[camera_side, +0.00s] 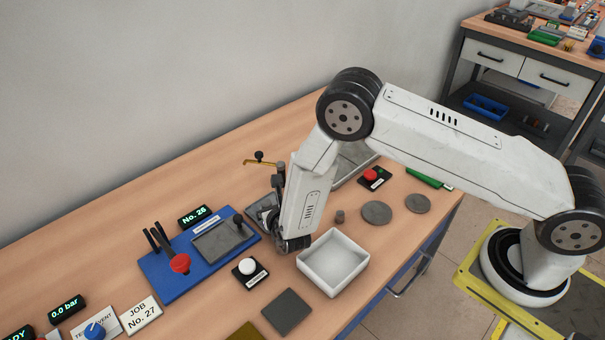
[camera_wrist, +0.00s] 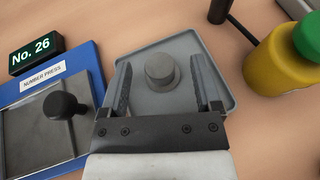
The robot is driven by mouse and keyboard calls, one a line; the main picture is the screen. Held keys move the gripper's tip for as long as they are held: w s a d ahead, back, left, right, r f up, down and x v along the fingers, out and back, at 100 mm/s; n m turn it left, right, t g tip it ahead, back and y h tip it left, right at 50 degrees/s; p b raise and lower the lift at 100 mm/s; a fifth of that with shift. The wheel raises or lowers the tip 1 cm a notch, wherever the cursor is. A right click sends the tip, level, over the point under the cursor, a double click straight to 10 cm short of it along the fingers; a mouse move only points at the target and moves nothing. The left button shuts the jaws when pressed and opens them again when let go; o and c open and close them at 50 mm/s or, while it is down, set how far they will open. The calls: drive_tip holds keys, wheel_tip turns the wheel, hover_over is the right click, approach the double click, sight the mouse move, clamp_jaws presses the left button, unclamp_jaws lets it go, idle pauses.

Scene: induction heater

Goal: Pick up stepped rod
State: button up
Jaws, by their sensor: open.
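The stepped rod (camera_wrist: 160,69) looks like a short grey cylinder with a narrower top, seen from above in the wrist view. It stands on a grey tray (camera_wrist: 205,45). My gripper (camera_wrist: 161,88) is open, with one finger on each side of the rod and gaps visible between them. I cannot tell how high the fingers are above the tray. In the side view my wrist hides the rod and most of the tray (camera_side: 259,202).
Left of the tray is a blue number press (camera_wrist: 92,62) with a black knob (camera_wrist: 62,105) and a "No. 26" display (camera_wrist: 36,53). A yellow bottle (camera_wrist: 280,62) with a green cap stands close on the right. A white open box (camera_side: 333,262) is near my wrist.

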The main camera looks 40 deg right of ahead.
drive_tip(key=shift+c, duration=0.3)
clamp_jaws()
drive_tip(key=shift+r, duration=0.2)
drive_tip(key=shift+r, duration=0.75)
drive_tip(key=s+d+r, duration=0.2)
drive_tip(key=s+r, duration=0.9)
drive_tip(key=s, duration=0.2)
drive_tip(key=shift+s+d, duration=0.2)
drive_tip(key=shift+s, duration=0.2)
